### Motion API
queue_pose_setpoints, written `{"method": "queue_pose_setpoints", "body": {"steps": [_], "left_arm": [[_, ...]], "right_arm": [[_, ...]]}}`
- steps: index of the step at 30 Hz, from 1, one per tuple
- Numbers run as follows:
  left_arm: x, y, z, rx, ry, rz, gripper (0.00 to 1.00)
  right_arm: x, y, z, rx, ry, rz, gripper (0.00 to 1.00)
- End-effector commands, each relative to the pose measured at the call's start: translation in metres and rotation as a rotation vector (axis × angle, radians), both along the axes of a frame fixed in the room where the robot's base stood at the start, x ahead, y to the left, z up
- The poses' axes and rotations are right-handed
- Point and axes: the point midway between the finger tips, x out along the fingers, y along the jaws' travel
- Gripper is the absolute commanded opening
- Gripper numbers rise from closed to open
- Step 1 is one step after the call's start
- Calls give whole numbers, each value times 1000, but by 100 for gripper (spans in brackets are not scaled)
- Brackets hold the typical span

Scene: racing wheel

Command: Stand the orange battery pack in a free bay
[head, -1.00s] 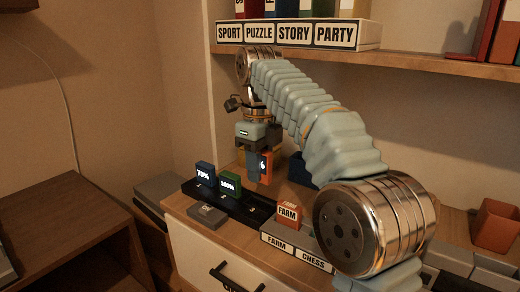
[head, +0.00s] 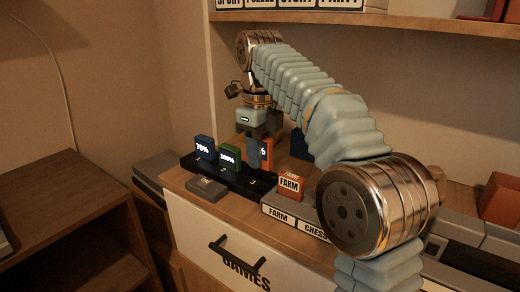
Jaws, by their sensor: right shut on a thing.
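The orange battery pack (head: 267,150) is upright in my right gripper (head: 258,160), which is shut on it. A grey finger and the gripper body hide part of the pack and its label. The black charging dock (head: 240,184) lies on the cabinet top. A blue pack (head: 204,147) reading 78% stands in its left bay, and a green pack (head: 229,157) reading 100% stands beside it. The orange pack is over the dock's right part, by the number 3; I cannot tell whether its bottom touches the dock. My left gripper is not in view.
A grey block (head: 206,189) lies in front of the dock. An orange FARM box (head: 290,185) stands to the right on flat FARM and CHESS game boxes (head: 297,219). A dark blue object (head: 299,145) is partly hidden behind my arm. A shelf (head: 400,22) runs above.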

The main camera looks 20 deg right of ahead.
Motion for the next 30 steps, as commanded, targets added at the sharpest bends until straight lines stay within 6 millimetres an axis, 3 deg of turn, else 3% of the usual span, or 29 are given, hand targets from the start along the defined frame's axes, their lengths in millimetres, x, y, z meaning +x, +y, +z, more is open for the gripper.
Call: {"method": "queue_pose_setpoints", "body": {"steps": [1,6,30], "left_arm": [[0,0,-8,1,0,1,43],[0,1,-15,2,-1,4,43],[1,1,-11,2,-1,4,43]], "right_arm": [[0,0,-9,1,-1,0,0],[0,0,-17,0,-2,0,0],[0,0,-17,0,-1,0,0]]}}
